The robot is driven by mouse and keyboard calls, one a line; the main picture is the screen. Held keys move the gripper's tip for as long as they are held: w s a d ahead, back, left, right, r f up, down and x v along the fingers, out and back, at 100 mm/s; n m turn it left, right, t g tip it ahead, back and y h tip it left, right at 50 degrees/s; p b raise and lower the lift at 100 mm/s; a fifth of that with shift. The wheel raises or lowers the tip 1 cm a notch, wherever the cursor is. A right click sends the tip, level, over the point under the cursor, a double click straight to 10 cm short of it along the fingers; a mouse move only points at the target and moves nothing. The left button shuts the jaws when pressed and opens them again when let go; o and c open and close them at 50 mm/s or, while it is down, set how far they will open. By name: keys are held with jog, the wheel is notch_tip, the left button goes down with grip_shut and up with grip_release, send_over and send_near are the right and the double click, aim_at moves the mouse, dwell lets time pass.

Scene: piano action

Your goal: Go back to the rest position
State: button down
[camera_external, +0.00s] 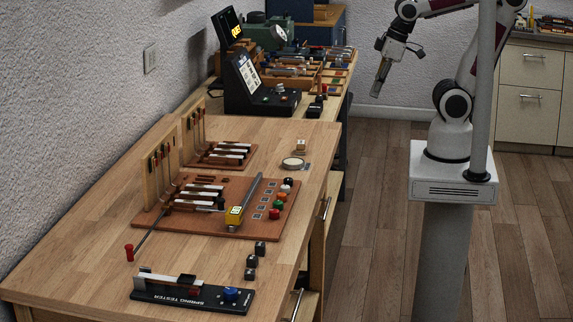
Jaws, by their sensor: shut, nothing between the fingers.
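My gripper (377,88) hangs from my raised arm at the upper right. It points down over the floor, to the right of the wooden workbench (75,262) and clear of it. Its fingers are together and nothing shows between them. My arm stands on a white pedestal to the right of the bench. Nothing is in contact with the gripper.
On the bench stand a brown board (205,225) with piano keys and coloured knobs, a spring tester (190,295), small dark blocks (252,261) and a black console (262,100). A grey pole (484,80) stands in front of my arm. Floor between is clear.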

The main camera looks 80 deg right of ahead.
jog(key=shift+m+t+h, duration=0.3)
jog(key=shift+m+t, duration=0.5)
jog(key=shift+s+d+r, duration=0.4)
jog(key=shift+d+r, duration=0.3)
jog(key=shift+d, duration=0.2)
jog(key=shift+s+d+r, duration=0.35)
jog(key=shift+d+r, duration=0.35)
jog(key=shift+d, duration=0.15)
dwell(1.4)
